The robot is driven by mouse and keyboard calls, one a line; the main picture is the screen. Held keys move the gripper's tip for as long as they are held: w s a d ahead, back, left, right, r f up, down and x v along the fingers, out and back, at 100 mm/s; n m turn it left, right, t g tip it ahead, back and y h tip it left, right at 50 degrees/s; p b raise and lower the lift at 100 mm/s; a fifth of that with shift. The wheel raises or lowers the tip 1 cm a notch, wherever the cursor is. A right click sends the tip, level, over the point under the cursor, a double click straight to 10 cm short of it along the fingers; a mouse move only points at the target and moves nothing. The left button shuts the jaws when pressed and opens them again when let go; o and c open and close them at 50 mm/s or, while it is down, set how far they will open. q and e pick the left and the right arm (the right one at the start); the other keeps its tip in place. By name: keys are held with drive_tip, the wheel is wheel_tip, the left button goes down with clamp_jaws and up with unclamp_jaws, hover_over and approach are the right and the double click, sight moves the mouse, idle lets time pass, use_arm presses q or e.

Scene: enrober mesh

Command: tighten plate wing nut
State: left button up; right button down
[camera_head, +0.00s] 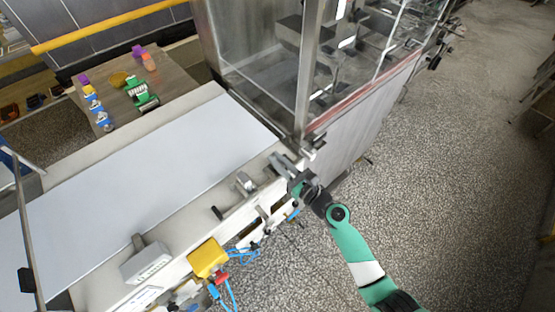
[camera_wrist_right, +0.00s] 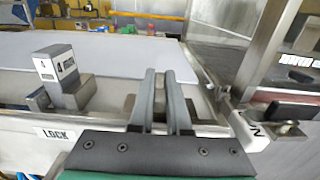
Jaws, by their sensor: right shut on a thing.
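My right gripper (camera_head: 284,167) reaches over the side rail of the conveyor, near the corner of the clear-walled machine housing. In the right wrist view its two grey fingers (camera_wrist_right: 163,76) stand close together and are shut on a small grey-brown piece (camera_wrist_right: 173,98), which I take to be the plate wing nut. The fingers cover most of it, so its wings and angle are not clear. The pale conveyor plate (camera_head: 150,160) lies flat just beyond the rail. My left gripper is not in view.
A grey block with number labels (camera_wrist_right: 58,70) stands on the rail left of the fingers, above a LOCK label (camera_wrist_right: 52,133). The metal housing post (camera_head: 307,80) rises close by. A yellow box (camera_head: 208,258) and blue cables hang nearer.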

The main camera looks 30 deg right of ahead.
drive_tip(key=shift+a+r+m+h+p, duration=0.1)
drive_tip(key=shift+m+h+p, duration=0.95)
drive_tip(key=shift+h, duration=0.55)
drive_tip(key=shift+m+h+p, duration=0.3)
drive_tip(key=shift+m+h, duration=0.45)
drive_tip(key=shift+h, duration=0.45)
drive_tip(key=shift+m+h, duration=0.4)
drive_tip(key=shift+h, duration=0.2)
drive_tip(key=m+g+h, duration=0.1)
drive_tip(key=m+h+b, duration=0.1)
drive_tip(key=h, duration=0.1)
drive_tip(key=shift+f+g+h, duration=0.25)
drive_tip(key=shift+g+h, duration=0.05)
drive_tip(key=shift+g, duration=0.1)
drive_tip(key=shift+m+g+h+b, duration=0.6)
drive_tip(key=shift+m+h+b, duration=0.25)
drive_tip(key=shift+m+h, duration=0.2)
drive_tip(key=shift+r+m+g+h+b, duration=0.1)
drive_tip(key=shift+m+g+h+b, duration=0.15)
drive_tip(key=shift+g+h+b, duration=0.1)
